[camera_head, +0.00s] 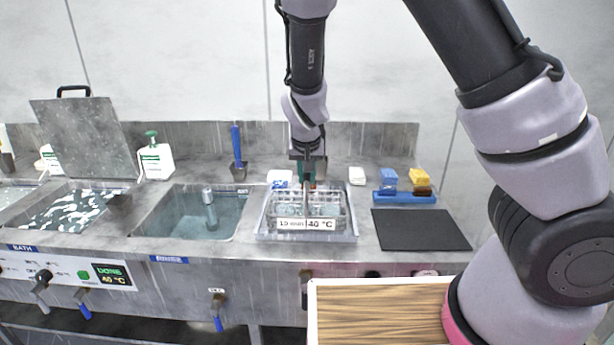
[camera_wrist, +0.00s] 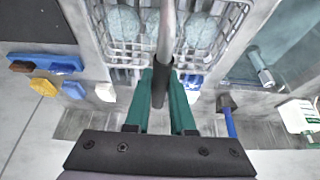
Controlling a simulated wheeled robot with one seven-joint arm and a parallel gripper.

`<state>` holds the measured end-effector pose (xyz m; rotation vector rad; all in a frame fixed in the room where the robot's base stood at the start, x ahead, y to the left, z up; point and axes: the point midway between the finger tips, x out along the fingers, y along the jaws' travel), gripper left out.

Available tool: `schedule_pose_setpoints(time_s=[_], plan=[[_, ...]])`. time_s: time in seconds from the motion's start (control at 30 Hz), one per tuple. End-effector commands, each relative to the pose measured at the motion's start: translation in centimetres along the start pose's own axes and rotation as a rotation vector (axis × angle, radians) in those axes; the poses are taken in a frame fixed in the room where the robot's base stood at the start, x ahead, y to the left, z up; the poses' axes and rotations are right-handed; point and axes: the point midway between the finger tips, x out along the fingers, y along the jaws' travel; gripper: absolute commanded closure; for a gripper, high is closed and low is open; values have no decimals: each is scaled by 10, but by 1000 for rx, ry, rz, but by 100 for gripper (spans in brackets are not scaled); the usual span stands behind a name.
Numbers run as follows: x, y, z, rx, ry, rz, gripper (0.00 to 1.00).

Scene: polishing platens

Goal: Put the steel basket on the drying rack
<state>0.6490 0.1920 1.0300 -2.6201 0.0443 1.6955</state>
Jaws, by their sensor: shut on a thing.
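The steel basket (camera_head: 335,205) is a wire basket with a tall central handle and a tag reading "15 min 40 °C". Its wires and several rounded pale blue-grey pieces show in the wrist view (camera_wrist: 148,30). My gripper (camera_head: 308,178) is above the basket, with its teal fingers (camera_wrist: 160,90) shut on the dark grip of the handle. The basket is upright, at or just over a shallow metal tray (camera_head: 346,238) right of the rinse basin; I cannot tell whether it touches. This tray may be the drying rack; its inside is mostly hidden by the basket.
The rinse basin (camera_head: 160,215) holds water and an upright grey cylinder. The bath (camera_head: 70,210) lies further left, its display reading "DONE 40 °C". A black mat (camera_head: 415,230) and a blue holder (camera_head: 405,198) with sponges are right. A wooden-topped surface (camera_head: 375,310) is in front.

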Motion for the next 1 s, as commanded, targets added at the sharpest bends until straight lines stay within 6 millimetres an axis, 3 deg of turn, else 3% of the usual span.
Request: schedule_pose_setpoints(time_s=[0.33, 0.37, 0.4, 0.43, 0.77, 1.0], plan=[[2, 0, 0, 0, 2, -1, 100], [2, 0, 1, 0, 0, 0, 66], [2, 0, 1, -1, 0, 0, 51], [2, 0, 1, -1, 0, 0, 48], [1, 0, 0, -1, 1, -1, 48], [-24, -2, 1, -5, 1, -4, 48]])
